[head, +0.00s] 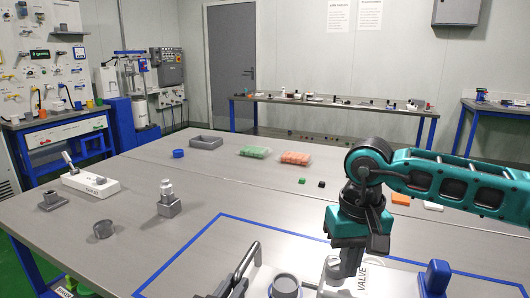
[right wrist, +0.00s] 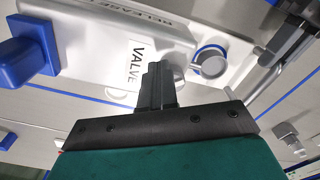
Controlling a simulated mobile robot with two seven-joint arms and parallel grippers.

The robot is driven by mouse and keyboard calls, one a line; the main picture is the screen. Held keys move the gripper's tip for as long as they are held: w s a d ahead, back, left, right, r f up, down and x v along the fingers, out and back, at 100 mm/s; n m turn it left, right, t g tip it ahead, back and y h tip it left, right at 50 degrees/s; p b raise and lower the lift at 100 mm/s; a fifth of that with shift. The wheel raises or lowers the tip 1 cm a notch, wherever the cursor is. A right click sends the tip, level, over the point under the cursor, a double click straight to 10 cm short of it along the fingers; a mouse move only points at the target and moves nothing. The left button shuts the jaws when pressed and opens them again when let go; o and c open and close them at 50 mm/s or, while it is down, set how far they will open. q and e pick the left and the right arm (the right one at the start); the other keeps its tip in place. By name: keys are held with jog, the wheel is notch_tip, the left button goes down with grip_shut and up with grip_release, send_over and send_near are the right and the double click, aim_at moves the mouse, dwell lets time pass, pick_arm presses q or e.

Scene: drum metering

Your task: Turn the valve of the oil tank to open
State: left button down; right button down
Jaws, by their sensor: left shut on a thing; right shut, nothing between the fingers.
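The oil tank (head: 393,288) is a white body at the bottom edge of the head view, partly cut off. It also fills the top of the right wrist view (right wrist: 95,40). A VALVE label (right wrist: 135,65) is on it, beside a round grey port (right wrist: 210,64) with a blue ring. A blue block-shaped part (head: 436,277) stands at its right. My right gripper (head: 347,272) is shut and empty, just over the tank by the label; whether it touches is unclear. My left gripper (head: 232,288), dark and mostly cut off, is shut on a grey bar handle (head: 246,262) left of the port.
The grey table has a blue tape outline (head: 185,255) around the tank. Green (head: 255,151) and orange packs (head: 296,158) lie further back.

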pick_arm(q)
jog(key=shift+w+a+r, duration=0.15)
jog(key=shift+a+r, duration=0.05)
jog(key=shift+r, duration=0.1)
pick_arm(e)
jog(key=shift+s+d+f, duration=0.25)
jog(key=shift+d+f, duration=0.3)
jog(key=shift+f, duration=0.15)
jog(key=shift+s, duration=0.2)
pick_arm(q)
jog(key=shift+d+f, duration=0.2)
pick_arm(e)
notch_tip(320, 180, up, 6)
jog(key=shift+a+r, duration=0.15)
jog(key=shift+r, duration=0.05)
jog(key=shift+w, duration=0.1)
